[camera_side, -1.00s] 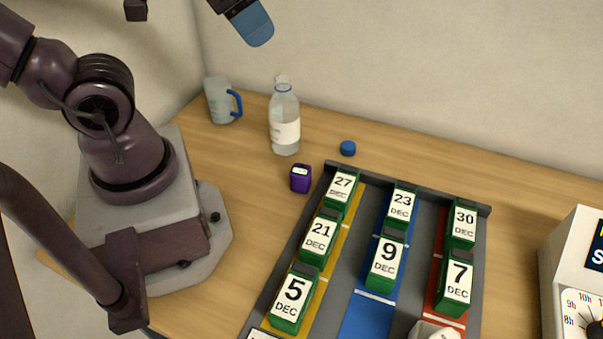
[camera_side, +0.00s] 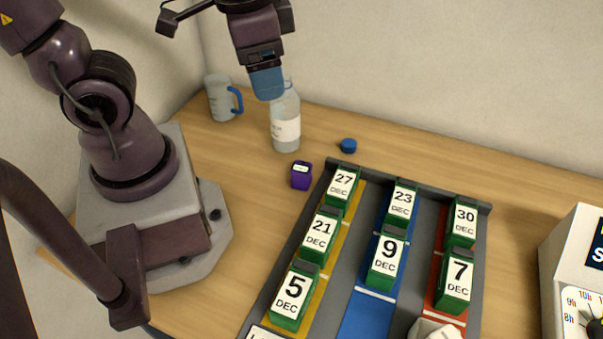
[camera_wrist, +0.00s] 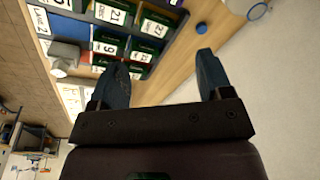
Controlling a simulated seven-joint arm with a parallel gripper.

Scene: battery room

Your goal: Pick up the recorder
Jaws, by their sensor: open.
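The recorder appears to be the small purple device (camera_side: 301,176) with a pale display on top, standing on the wooden table just left of the tray's far left corner. My gripper (camera_side: 267,84) is in the air above and behind it, in front of the clear bottle's top in the side view. The wrist view shows the two blue fingers of my gripper (camera_wrist: 162,68) spread apart with nothing between them. At the top edge of the wrist view a small purple patch may be the recorder, but it is cut off.
A clear bottle (camera_side: 286,130), a jug with a blue handle (camera_side: 220,98) and a blue cap (camera_side: 348,146) stand near the recorder. A dark tray (camera_side: 482,208) holds several green date-marked blocks. A white dial box (camera_side: 572,262) is at right. Table left of the recorder is clear.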

